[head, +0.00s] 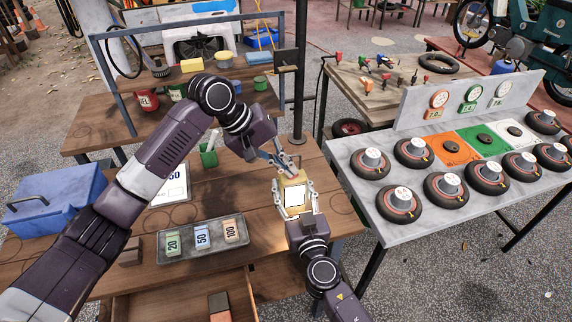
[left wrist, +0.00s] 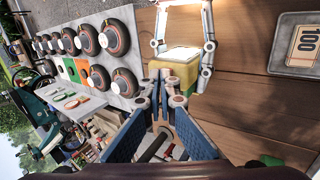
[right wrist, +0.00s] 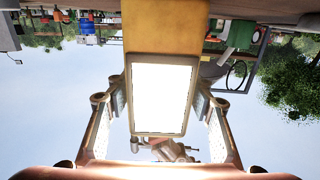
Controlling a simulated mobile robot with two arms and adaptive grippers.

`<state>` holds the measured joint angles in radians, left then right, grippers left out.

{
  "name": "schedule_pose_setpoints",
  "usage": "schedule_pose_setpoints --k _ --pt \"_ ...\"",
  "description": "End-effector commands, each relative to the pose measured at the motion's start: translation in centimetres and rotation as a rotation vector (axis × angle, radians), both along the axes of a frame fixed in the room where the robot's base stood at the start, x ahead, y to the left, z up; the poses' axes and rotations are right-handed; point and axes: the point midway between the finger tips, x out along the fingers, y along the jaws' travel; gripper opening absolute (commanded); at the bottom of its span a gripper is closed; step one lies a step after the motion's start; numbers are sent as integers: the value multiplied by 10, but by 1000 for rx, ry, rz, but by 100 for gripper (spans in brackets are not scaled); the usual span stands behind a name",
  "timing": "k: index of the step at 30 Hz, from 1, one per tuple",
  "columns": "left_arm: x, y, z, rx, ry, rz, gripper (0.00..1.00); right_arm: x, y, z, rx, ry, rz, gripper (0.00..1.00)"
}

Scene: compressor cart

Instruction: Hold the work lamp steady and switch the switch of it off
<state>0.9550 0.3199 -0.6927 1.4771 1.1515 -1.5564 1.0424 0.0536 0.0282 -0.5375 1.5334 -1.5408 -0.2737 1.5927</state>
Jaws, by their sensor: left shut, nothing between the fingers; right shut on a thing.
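The work lamp is a yellow block (head: 290,180) with a bright white panel on its front. It stands on the brown table near its right edge. My right gripper (head: 295,192) is shut on the lamp, one finger on each side. In the right wrist view the glowing panel (right wrist: 160,95) fills the space between its fingers. My left gripper (head: 286,164) is shut and empty, close to the lamp's back upper side. In the left wrist view its closed fingertips (left wrist: 165,92) are beside the yellow body (left wrist: 178,72); touching or apart I cannot tell. I cannot make out the switch.
A grey tray (head: 172,258) with numbered blocks lies left of the lamp. A green cup (head: 208,157) stands behind it and a blue toolbox (head: 55,200) is far left.

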Motion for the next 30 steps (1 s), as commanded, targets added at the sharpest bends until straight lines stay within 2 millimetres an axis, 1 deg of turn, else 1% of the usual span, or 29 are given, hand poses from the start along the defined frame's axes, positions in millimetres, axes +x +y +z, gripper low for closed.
schedule_pose_setpoints --k 5,13,17,25,30 --pt "1 -10 -6 -2 2 -3 0 0 0 0 1 1 1 7" --pt "2 -9 -8 2 4 -1 0 -1 3 0 0 -1 7 7" --pt "0 -7 -10 4 6 0 0 -2 4 1 1 -2 9 7" --pt "-3 5 -18 9 11 0 0 -2 5 1 3 -2 11 7" --pt "-4 8 -20 14 13 1 0 -2 5 1 4 -2 10 7"
